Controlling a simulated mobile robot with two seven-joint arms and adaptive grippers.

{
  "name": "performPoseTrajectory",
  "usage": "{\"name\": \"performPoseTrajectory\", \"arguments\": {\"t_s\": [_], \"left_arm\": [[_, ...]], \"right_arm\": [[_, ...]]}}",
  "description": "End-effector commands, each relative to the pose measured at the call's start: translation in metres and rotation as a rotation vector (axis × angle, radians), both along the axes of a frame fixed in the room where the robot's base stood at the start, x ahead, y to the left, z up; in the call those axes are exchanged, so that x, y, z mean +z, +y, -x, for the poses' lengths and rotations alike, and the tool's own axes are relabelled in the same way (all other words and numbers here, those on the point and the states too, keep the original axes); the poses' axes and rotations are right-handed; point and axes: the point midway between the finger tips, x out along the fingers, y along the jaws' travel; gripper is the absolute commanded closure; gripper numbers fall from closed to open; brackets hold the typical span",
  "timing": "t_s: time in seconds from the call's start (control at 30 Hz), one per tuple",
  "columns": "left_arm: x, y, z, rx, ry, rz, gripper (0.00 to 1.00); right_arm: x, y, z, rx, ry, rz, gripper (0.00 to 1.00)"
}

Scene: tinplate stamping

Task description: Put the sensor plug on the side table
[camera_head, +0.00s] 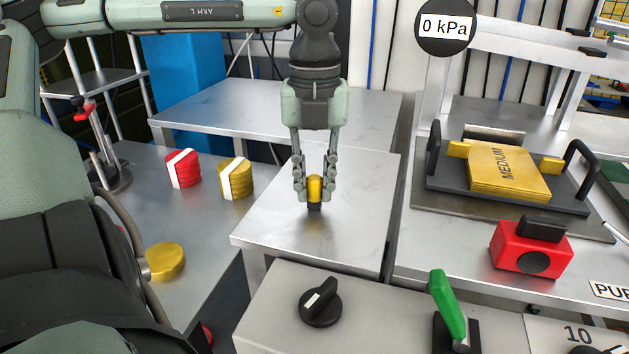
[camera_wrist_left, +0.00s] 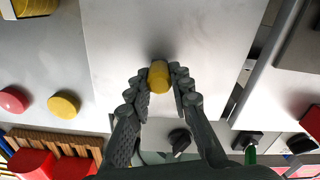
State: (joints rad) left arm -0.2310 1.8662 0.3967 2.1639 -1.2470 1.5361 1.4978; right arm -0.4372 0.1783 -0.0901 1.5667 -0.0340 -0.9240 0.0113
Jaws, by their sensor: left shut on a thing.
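The sensor plug, yellow with a black lower end (camera_head: 314,189), is upright between the fingers of my left gripper (camera_head: 314,188). The gripper points straight down and is shut on the plug. It is over the bare metal side table (camera_head: 345,240) in the middle of the head view. The plug's black end is at or just above the tabletop; I cannot tell whether it touches. In the left wrist view the plug (camera_wrist_left: 158,75) shows between the fingertips, with the side table (camera_wrist_left: 215,35) below. My right gripper is not in view.
Left on a lower bench stand a red-and-white piece (camera_head: 184,170), a yellow-and-white piece (camera_head: 236,180) and a yellow disc (camera_head: 165,262). Right is a black fixture with a MEDIUM plate (camera_head: 508,172) and a red block (camera_head: 528,255). A black knob (camera_head: 320,303) and green lever (camera_head: 447,305) are in front.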

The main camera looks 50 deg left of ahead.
Motion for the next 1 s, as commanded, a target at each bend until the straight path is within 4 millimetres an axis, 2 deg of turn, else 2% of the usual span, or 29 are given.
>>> {"name": "performPoseTrajectory", "arguments": {"t_s": [0.27, 0.3, 0.43, 0.87, 0.93, 1.0], "left_arm": [[-0.002, 0.000, 0.000, 0.000, 0.000, 0.000, 1.00], [-0.001, 0.000, 0.000, 0.000, 0.000, 0.000, 0.75], [-0.001, 0.000, 0.000, 0.000, 0.000, 0.000, 0.59], [0.002, 0.000, 0.000, 0.000, 0.000, 0.000, 0.59], [0.008, 0.000, -0.001, 0.000, -0.004, -0.002, 0.59], [0.023, 0.001, -0.002, 0.002, -0.007, -0.004, 0.59]], "right_arm": [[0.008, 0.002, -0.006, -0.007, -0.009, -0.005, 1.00], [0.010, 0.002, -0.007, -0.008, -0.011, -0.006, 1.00], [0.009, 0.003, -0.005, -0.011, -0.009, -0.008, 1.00], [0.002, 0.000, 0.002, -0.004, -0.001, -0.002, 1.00], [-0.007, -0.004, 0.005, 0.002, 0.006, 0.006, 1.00], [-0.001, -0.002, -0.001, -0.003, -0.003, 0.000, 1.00]]}}
